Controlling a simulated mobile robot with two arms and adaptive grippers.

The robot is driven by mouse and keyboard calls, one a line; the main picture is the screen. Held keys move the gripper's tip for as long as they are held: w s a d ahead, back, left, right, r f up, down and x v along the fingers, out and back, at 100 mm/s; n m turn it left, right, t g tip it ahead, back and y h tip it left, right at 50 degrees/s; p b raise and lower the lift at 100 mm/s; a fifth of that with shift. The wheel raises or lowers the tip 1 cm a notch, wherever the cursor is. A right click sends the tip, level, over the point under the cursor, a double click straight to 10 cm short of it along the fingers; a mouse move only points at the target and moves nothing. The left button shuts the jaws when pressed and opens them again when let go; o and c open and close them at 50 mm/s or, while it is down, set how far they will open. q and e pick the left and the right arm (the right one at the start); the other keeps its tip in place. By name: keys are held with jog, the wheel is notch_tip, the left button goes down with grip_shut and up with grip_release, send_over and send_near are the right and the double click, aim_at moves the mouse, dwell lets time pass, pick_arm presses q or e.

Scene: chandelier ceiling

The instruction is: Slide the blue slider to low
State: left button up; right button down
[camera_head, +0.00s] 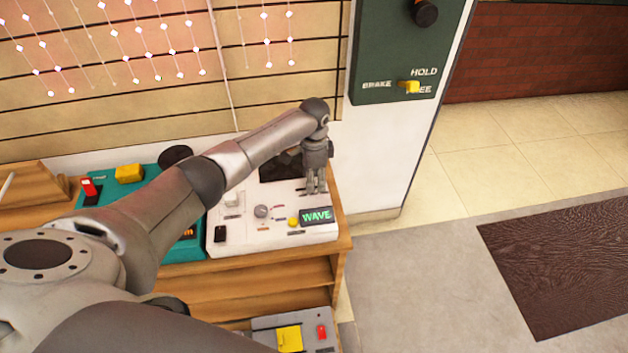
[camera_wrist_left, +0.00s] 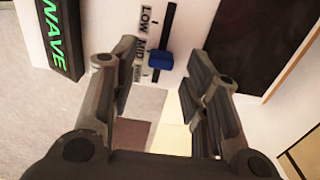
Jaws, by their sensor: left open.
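The blue slider (camera_wrist_left: 160,60) is a small block on a dark straight track in the left wrist view. LOW and MID labels run beside the track, and a third label is partly hidden by a finger. The slider sits past MID, toward that third label, away from LOW. My left gripper (camera_wrist_left: 165,68) is open, with its fingers on either side of the slider and apart from it. In the head view my left gripper (camera_head: 315,190) points down over the right part of the white panel (camera_head: 265,242) and hides the slider there.
A green WAVE display (camera_head: 317,215) is beside the gripper on the panel, near a yellow button (camera_head: 293,222) and a grey knob (camera_head: 262,211). A teal box (camera_head: 150,180) stands at left. A green wall box (camera_head: 400,55) with a yellow lever (camera_head: 409,87) hangs above right.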

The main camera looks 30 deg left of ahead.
pick_arm(q)
jog(key=shift+f, duration=0.75)
grip_shut()
